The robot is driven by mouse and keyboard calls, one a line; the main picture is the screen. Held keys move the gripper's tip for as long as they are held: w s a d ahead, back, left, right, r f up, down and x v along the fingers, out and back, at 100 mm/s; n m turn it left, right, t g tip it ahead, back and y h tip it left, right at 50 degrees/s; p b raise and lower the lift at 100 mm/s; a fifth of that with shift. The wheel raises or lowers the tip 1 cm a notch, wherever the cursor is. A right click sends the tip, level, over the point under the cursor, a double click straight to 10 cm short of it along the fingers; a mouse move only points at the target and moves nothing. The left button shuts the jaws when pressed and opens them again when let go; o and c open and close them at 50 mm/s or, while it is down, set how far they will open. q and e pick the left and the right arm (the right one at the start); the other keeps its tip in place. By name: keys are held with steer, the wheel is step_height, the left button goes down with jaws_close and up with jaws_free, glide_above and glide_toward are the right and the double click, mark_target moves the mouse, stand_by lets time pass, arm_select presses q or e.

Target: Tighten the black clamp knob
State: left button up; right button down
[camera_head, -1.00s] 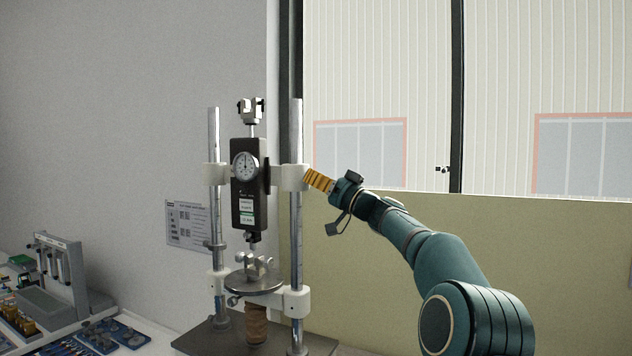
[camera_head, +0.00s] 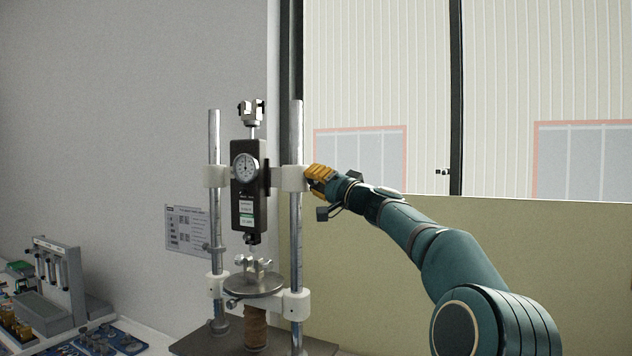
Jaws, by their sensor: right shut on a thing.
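The test stand has two chrome posts (camera_head: 297,235) and a black gauge body (camera_head: 248,205) with a round white dial (camera_head: 245,167). White clamp blocks (camera_head: 292,178) hold the gauge's crossbar to the posts. My right gripper (camera_head: 312,178), with yellow fingers, is at the right side of the upper right clamp block. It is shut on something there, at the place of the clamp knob. The black clamp knob itself is hidden behind the fingers. My left gripper is not in view.
Below the gauge is a round metal table (camera_head: 254,284) on a lower crossbar, above the stand's dark base (camera_head: 190,343). At the left are a grey rack (camera_head: 62,285) and blue trays with tools (camera_head: 120,338). A notice (camera_head: 187,230) hangs on the wall.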

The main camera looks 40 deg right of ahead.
steer(key=shift+m, duration=0.3)
steer(key=c, duration=0.7)
jaws_free()
steer(key=shift+o, duration=0.2)
steer(key=v, duration=1.2)
steer(key=shift+a, duration=0.1)
